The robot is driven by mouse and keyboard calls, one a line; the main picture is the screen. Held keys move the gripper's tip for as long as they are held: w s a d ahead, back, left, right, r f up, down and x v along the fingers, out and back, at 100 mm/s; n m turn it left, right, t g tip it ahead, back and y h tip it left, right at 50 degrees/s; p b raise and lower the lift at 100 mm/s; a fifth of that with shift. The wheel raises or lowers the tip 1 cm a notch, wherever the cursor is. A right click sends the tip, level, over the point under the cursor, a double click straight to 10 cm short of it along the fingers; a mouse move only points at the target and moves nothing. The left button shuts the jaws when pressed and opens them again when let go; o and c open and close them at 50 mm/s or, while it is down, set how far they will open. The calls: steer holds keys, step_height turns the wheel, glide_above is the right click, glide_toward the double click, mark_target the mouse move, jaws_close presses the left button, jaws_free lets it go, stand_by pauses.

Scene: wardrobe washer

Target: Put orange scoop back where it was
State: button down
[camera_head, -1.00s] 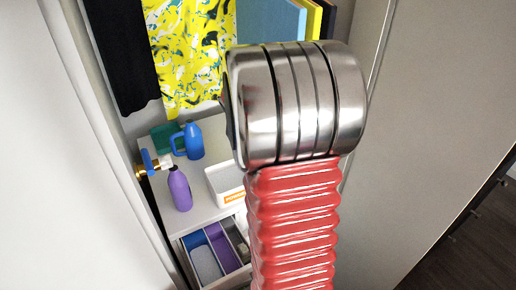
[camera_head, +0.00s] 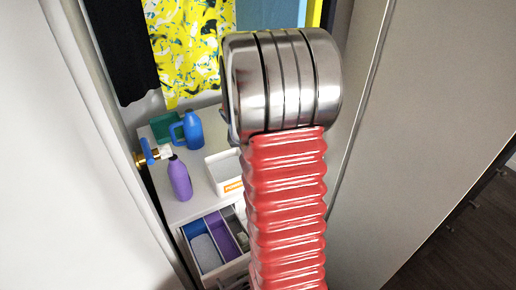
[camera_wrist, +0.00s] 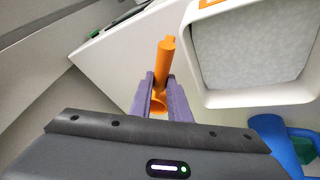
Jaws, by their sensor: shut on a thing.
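The orange scoop (camera_wrist: 166,62) shows in the wrist view, its handle pointing up and away between the purple fingers. My gripper (camera_wrist: 159,92) is shut on the orange scoop and holds it beside the white box (camera_wrist: 255,101). The scoop's lower part is partly hidden by the fingers. The white box also shows in the head view (camera_head: 219,176), with an orange label on its front, and is filled with pale grainy material. In the head view my arm hides the gripper and scoop.
A purple bottle (camera_head: 179,181) and a blue jug (camera_head: 193,131) stand on the white counter. An open drawer (camera_head: 208,246) with several compartments is below. Hanging clothes (camera_head: 185,60) are at the back.

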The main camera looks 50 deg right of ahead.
steer(key=shift+f, duration=0.8)
steer(key=shift+f, duration=0.3)
steer(key=c, duration=1.6)
jaws_free()
steer(key=shift+r, duration=0.15)
steer(key=shift+r, duration=4.85)
steer(key=shift+r, duration=0.1)
steer(key=v, duration=1.3)
steer(key=shift+a+r, duration=0.2)
